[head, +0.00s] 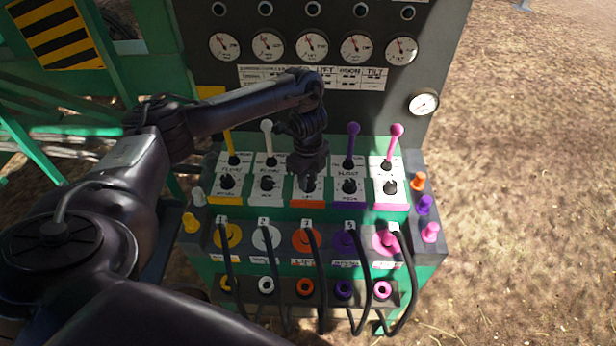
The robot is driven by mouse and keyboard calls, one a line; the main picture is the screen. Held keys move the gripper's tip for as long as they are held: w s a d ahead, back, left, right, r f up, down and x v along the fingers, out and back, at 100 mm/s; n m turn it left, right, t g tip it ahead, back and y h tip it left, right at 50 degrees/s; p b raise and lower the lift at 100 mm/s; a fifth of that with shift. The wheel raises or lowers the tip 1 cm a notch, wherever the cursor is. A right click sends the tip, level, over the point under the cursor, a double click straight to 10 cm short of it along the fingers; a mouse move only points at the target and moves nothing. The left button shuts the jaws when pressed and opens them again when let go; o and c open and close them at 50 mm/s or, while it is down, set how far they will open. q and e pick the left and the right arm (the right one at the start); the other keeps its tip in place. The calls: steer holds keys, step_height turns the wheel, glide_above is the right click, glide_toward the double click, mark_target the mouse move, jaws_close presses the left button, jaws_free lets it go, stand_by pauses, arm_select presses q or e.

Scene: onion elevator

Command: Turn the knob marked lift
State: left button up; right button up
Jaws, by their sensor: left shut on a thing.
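A control panel holds a row of black knobs, each below a lever on a white plate. My left gripper (310,184) reaches down over the middle station, which has an orange strip (306,204) at its front. It is shut on the middle knob there, and the gripper hides that knob and most of its plate. The word LIFT shows in the middle of the label strip (318,77) above. The other knobs (227,182) stand free on both sides. My right gripper is not in view.
Yellow (229,140), white (267,138), purple (352,142) and pink (394,142) levers stand close around my left gripper. Several gauges (312,47) line the dark back panel. Black hoses (409,285) loop down in front. Bare ground (530,200) is open at right.

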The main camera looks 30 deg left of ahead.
arm_select(q)
steer(key=m, duration=0.3)
steer(key=shift+m, duration=2.1)
steer(key=o, duration=1)
steer(key=shift+r, duration=0.1)
step_height(320, 180, up, 8)
steer(key=shift+f+p, duration=0.15)
steer(key=shift+p, duration=0.95)
